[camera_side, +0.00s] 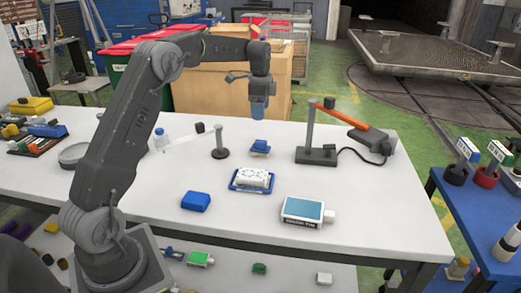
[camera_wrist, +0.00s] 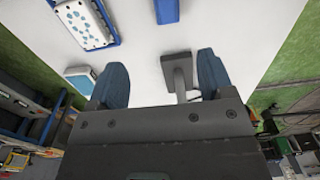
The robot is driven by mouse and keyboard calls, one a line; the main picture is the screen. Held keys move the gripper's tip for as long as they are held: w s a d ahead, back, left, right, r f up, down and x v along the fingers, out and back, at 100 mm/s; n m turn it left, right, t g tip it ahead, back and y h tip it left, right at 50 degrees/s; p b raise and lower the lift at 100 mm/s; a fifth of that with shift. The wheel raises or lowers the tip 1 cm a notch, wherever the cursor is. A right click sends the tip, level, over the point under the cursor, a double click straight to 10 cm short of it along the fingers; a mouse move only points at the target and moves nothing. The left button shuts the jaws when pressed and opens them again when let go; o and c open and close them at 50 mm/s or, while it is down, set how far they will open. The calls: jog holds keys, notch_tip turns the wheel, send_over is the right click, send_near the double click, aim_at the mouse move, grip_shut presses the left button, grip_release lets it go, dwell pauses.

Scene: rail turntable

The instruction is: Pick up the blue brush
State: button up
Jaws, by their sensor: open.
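A small blue object with a pale yellowish underside (camera_side: 260,147) stands on the white table below my gripper; it looks most like the blue brush, but its bristles are too small to make out. A blue piece (camera_wrist: 167,10) at the top edge of the wrist view appears to be the same object, cut off by the frame. My gripper (camera_side: 259,108) hangs above the table, pointing down, apart from the object. In the wrist view its two blue fingers (camera_wrist: 160,65) are spread wide with nothing held between them.
A blue tray with a white block (camera_side: 235,187), a blue block (camera_side: 195,201) and a teal-screened box (camera_side: 303,209) lie nearer the front. A grey stand (camera_side: 316,155) with an orange arm rises to the right. A round-based stand (camera_side: 220,153) is on the left.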

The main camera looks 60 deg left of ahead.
aim_at(260, 141)
jog(key=f, duration=0.3)
jog(key=a+f, duration=0.1)
jog(key=f, duration=0.6)
jog(key=shift+w+a, duration=0.25)
jog(key=shift+w, duration=0.05)
jog(key=shift+w+d+f, duration=0.1)
jog(key=shift+w+f, duration=0.05)
jog(key=shift+f, duration=2.5)
jog(key=shift+c, duration=0.4)
jog(key=c, duration=0.9)
